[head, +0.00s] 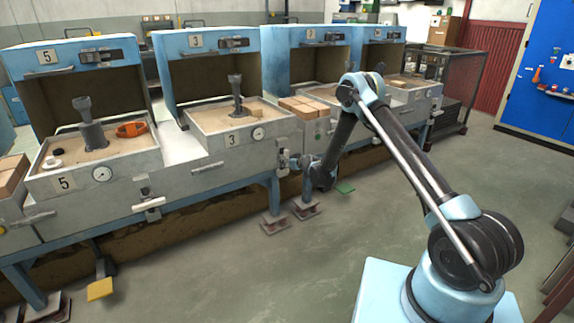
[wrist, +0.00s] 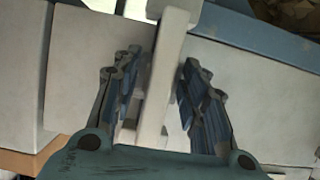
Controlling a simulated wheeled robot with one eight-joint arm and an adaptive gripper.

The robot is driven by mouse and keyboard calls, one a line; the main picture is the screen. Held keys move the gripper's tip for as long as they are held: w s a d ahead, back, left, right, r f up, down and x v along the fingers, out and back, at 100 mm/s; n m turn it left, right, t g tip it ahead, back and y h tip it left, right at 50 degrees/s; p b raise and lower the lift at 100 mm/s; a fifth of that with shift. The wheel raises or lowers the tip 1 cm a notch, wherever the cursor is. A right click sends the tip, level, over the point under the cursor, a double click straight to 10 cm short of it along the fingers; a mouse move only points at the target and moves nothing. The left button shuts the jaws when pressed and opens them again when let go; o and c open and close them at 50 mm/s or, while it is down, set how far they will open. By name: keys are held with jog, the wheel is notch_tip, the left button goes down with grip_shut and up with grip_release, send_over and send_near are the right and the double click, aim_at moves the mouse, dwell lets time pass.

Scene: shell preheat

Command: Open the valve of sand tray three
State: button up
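Sand tray three (head: 197,137) is a grey tray of sand with a "3" label (head: 232,138) and a round gauge (head: 258,133) on its front. Its valve (head: 283,152) sits on the front to the right of the gauge, partly hidden by my gripper (head: 299,163). In the wrist view, a pale upright valve handle (wrist: 165,75) stands between the two fingers of my gripper (wrist: 160,85). The fingers are open, one on each side of the handle, with visible gaps. I cannot tell the valve's exact position.
Sand tray five (head: 100,163) is to the left, with its own front valve (head: 148,205). Orange-tan blocks (head: 303,108) lie to the right of tray three. Blue bench legs and foot pedals (head: 273,223) stand below. The floor in front is clear.

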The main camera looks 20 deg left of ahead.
jog(key=v, duration=1.1)
jog(key=shift+d, duration=0.15)
jog(key=shift+s+f, duration=0.1)
jog(key=shift+s, duration=0.05)
